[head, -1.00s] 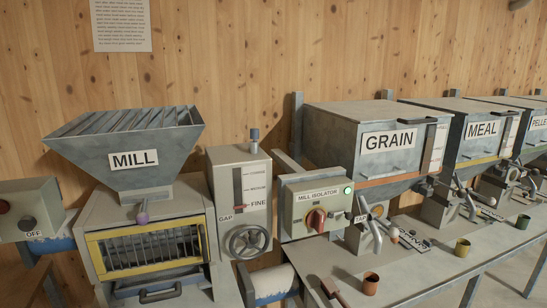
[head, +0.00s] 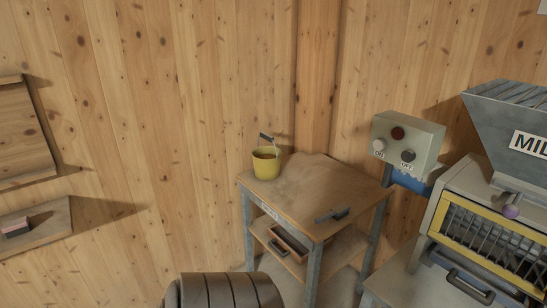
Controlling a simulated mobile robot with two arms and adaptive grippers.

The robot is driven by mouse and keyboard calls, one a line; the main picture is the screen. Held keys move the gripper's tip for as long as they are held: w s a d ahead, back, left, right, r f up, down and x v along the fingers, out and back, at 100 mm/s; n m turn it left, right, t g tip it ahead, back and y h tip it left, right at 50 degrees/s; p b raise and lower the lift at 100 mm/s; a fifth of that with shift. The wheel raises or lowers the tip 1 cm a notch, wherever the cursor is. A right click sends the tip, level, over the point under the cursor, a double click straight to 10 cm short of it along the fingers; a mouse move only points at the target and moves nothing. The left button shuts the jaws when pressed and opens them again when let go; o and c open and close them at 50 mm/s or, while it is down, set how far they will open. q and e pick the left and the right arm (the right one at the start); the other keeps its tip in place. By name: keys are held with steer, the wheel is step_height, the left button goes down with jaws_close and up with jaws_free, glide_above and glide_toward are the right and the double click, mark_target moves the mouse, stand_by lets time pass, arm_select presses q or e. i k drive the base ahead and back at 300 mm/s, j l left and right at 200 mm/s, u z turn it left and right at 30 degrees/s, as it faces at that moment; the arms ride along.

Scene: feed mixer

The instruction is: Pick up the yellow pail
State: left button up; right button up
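The yellow pail (head: 265,165) stands upright on the back left corner of a small wooden-topped table (head: 300,197) in the head view. Its inside looks brownish, and a thin handle with a dark grip (head: 266,137) rises above its rim. A dark ribbed rounded shape shows at the bottom edge of the view; I cannot tell whether it is part of me. Neither gripper is in view.
A dark-handled tool (head: 332,215) lies on the table's front right. A lower shelf holds a tray (head: 290,243). A switch box (head: 408,142) and the mill (head: 490,225) stand to the right.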

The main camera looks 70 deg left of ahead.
mark_target(267, 160)
steer(key=u, duration=2.45)
